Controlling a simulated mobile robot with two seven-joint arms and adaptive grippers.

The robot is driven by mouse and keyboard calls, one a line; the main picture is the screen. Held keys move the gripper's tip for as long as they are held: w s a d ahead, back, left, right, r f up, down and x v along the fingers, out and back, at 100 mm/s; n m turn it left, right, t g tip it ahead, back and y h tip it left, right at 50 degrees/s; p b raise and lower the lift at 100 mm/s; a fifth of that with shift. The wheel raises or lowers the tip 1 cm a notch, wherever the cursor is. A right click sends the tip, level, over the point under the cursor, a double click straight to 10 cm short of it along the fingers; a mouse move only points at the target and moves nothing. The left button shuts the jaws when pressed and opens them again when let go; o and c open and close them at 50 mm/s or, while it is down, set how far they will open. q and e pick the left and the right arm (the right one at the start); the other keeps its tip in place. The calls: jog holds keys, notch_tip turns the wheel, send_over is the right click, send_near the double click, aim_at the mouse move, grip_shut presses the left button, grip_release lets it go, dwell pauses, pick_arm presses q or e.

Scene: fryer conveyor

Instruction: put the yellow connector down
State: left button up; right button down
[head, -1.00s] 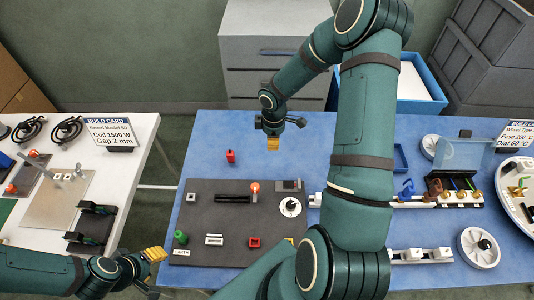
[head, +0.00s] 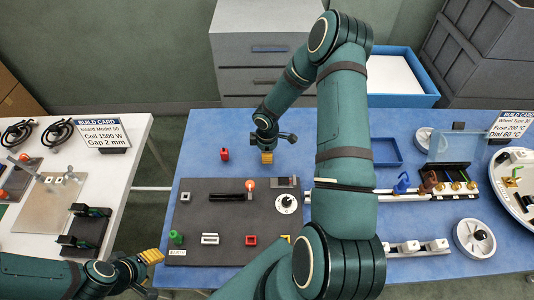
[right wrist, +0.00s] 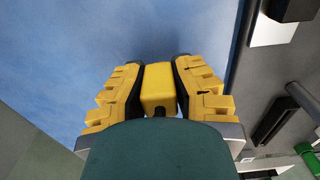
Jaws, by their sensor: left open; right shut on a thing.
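The yellow connector (right wrist: 158,84) is a small block between the two yellow, ridged fingers of my right gripper (right wrist: 160,95) in the right wrist view. The gripper is shut on it. In the head view my right gripper (head: 266,157) points down over the blue table (head: 200,130), just behind the dark board (head: 215,218). Connector and fingers blend there, and I cannot tell whether the connector touches the table. My left gripper (head: 150,257) is open at the lower left, in front of the gap between the tables, away from the connector.
A red part (head: 225,154) stands left of my right gripper. The board carries a green part (head: 176,237), a red square part (head: 251,240) and a round dial (head: 287,203). A blue tray (head: 386,152) lies to the right, beyond my arm. The table behind the board is mostly bare.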

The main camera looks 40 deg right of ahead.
pick_arm(q)
jog(key=shift+f+b, duration=0.5)
jog(key=shift+f, duration=0.2)
pick_arm(e)
jog(key=shift+f, duration=0.6)
jog(key=c, duration=1)
grip_release()
pick_arm(q)
jog(key=shift+r, duration=0.1)
pick_arm(e)
jog(key=shift+o, duration=0.2)
jog(key=shift+r, duration=0.1)
